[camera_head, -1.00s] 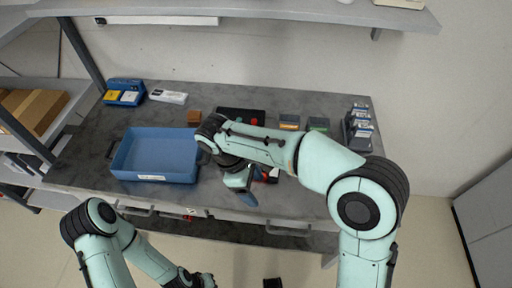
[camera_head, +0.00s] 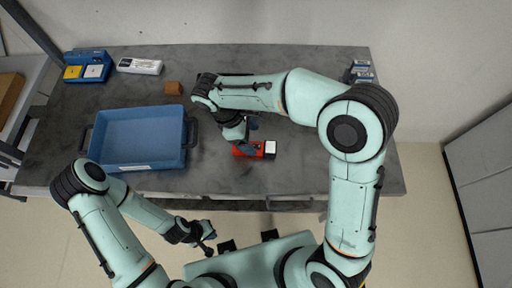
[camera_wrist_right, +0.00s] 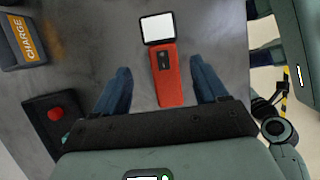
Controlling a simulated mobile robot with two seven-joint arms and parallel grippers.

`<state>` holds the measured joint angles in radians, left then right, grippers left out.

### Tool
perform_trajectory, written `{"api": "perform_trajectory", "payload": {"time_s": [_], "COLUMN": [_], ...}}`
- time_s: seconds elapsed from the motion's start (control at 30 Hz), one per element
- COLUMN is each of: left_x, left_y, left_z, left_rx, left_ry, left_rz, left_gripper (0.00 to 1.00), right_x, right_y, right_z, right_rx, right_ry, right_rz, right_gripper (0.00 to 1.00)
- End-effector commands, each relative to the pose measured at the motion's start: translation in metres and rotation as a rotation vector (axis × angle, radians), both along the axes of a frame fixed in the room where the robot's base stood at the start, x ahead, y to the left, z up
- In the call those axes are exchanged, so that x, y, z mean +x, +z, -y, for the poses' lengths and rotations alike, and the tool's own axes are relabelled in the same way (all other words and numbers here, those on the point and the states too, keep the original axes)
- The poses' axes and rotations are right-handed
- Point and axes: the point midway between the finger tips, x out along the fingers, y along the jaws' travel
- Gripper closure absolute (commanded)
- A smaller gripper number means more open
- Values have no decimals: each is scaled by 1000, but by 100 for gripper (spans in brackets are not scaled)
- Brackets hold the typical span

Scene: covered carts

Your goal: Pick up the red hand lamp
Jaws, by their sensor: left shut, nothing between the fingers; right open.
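The red hand lamp (camera_head: 247,149) lies flat on the grey table, right of the blue tray. It has a white lens end and a black switch. In the right wrist view the lamp (camera_wrist_right: 169,82) lies between the two blue fingers, with a gap on each side. My right gripper (camera_wrist_right: 161,85) is open above it; in the head view the right gripper (camera_head: 245,140) partly covers the lamp. My left gripper (camera_head: 209,238) is shut and empty, low in front of the table's front edge.
The blue tray (camera_head: 140,167) stands left of the lamp. A brown block (camera_head: 173,88), a white box (camera_head: 140,66) and a blue holder (camera_head: 88,55) are at the back.

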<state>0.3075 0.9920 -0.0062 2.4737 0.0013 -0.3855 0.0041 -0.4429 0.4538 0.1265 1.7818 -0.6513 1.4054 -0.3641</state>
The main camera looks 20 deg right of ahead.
Motion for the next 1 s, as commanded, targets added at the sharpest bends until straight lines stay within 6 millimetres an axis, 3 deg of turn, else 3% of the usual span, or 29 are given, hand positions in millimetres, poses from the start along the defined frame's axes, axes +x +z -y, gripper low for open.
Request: {"api": "perform_trajectory", "payload": {"time_s": [0.17, 0.4, 0.73, 0.9, 1.0], "left_x": [-1, -4, -4, -4, -4], "left_y": [-2, -6, -6, -6, -6], "left_z": [0, 0, 0, 0, 0], "left_rx": [0, 0, 0, 0, 0], "left_ry": [0, 0, 0, 0, 0], "left_rz": [0, -3, -3, -3, -3], "left_gripper": [100, 100, 100, 100, 100], "right_x": [-3, -10, -10, -10, -10], "right_y": [-13, -47, -52, -52, -52], "right_z": [4, 12, 15, 15, 14], "right_rx": [-1, -2, 0, 0, 0], "right_ry": [1, -1, -1, -1, -1], "right_rz": [-2, -3, 0, 1, 1], "right_gripper": [28, 28, 28, 83, 86]}}
